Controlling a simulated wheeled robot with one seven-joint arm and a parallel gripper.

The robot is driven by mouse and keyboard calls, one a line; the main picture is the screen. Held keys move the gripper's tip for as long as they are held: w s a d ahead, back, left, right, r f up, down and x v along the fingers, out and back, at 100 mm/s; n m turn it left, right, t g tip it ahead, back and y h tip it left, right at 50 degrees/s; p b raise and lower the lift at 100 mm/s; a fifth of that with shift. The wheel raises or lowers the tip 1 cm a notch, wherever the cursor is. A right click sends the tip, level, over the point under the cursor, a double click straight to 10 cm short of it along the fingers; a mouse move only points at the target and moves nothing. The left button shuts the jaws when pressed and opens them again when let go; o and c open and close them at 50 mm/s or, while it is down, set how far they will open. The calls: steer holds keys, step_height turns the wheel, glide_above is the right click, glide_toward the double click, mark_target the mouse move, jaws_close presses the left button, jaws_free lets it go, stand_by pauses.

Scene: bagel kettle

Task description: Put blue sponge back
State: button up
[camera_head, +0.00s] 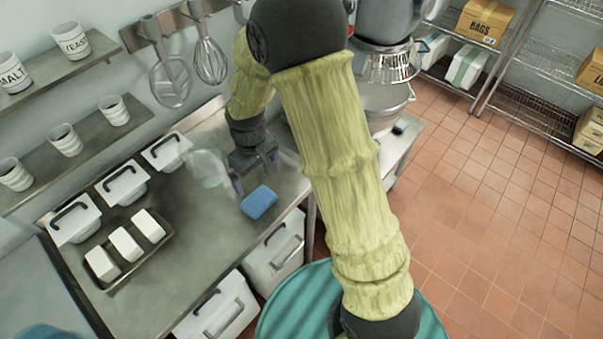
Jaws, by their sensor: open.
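The blue sponge (259,202) lies on the steel counter (205,262) near its front right edge. My gripper (256,172) is open above the counter, just behind the sponge in the picture. The fingers look apart from the sponge, but their exact height is hard to tell. My arm, in a yellow-green sleeve, crosses the middle of the view and hides part of the counter's right end.
A tray (106,284) with several white blocks and several lidded white containers (121,184) stand on the counter's left. A clear, blurred vessel (207,168) stands left of my gripper. A mixer bowl (384,100) is at upper right. The counter's front middle is bare.

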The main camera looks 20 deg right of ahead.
steer(key=s+d+r+m+t, duration=0.2)
steer(key=s+d+r+m, duration=0.4)
steer(key=s+d+r, duration=0.3)
steer(key=s+d, duration=0.3)
steer(key=shift+d, duration=0.25)
steer(key=shift+r, duration=0.1)
stand_by(0.4)
